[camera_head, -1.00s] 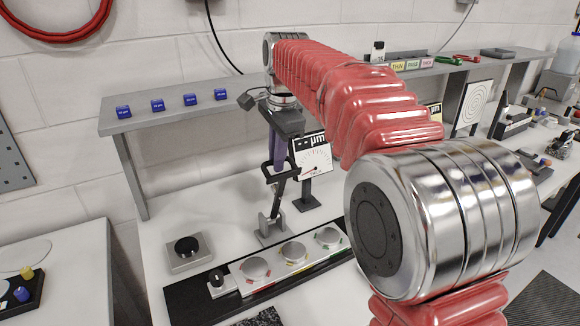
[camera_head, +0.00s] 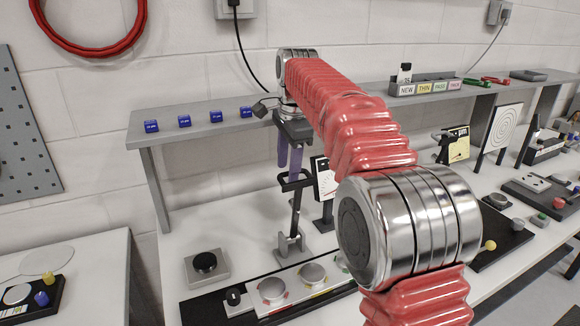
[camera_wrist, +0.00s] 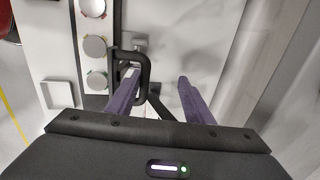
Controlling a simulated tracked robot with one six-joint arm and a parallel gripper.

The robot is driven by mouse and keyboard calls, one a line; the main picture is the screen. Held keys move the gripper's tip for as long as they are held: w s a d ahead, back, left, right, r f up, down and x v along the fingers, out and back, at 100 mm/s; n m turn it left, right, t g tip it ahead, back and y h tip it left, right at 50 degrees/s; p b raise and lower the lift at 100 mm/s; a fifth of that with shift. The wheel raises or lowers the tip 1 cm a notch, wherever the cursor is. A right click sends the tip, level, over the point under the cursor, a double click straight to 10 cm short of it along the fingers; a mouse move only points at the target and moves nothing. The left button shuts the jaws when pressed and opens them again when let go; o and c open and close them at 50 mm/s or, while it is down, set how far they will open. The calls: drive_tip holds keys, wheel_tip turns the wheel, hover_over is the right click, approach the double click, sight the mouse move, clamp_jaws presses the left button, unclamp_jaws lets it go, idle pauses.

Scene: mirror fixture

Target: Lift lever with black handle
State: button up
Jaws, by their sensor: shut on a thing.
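The lever (camera_head: 296,218) stands nearly upright on a grey metal bracket (camera_head: 290,246) on the white bench. Its black handle (camera_head: 297,181) is an open loop at the top, and it shows left of centre in the wrist view (camera_wrist: 147,70). My gripper (camera_head: 294,172) points down from above with its purple fingers at the handle. In the wrist view, the left finger of my gripper (camera_wrist: 157,82) passes at the loop and the right finger stands apart from it. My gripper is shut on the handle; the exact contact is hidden.
A dark-framed strip with round metal pads (camera_head: 313,273) lies in front of the lever. A dial gauge (camera_head: 325,181) stands close behind, to the right. A shelf (camera_head: 170,133) with several blue blocks runs behind. A grey button box (camera_head: 206,266) sits to the left.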

drive_tip(key=shift+w+a+f, duration=0.15)
drive_tip(key=shift+w+a, duration=0.2)
drive_tip(key=shift+w, duration=0.05)
drive_tip(key=o, duration=0.9)
drive_tip(key=shift+w, duration=0.1)
drive_tip(key=shift+d+r, duration=0.1)
drive_tip(key=shift+r, duration=0.1)
drive_tip(key=shift+r, duration=0.2)
drive_tip(key=r, duration=0.2)
drive_tip(key=s+r, duration=0.1)
drive_tip(key=r, duration=0.4)
drive_tip(key=shift+s+d, duration=0.2)
drive_tip(key=shift+d, duration=0.15)
drive_tip(key=c, duration=0.3)
drive_tip(key=shift+s+d+r, duration=0.1)
drive_tip(key=shift+s+r, duration=0.1)
drive_tip(key=shift+r, duration=0.7)
drive_tip(key=shift+s+d+r, duration=0.1)
drive_tip(key=shift+s+r, duration=0.1)
drive_tip(key=shift+r, duration=0.65)
drive_tip(key=shift+s+r, duration=0.2)
drive_tip(key=shift+r, duration=0.7)
drive_tip(key=shift+c, duration=0.2)
drive_tip(key=shift+s+r, duration=0.1)
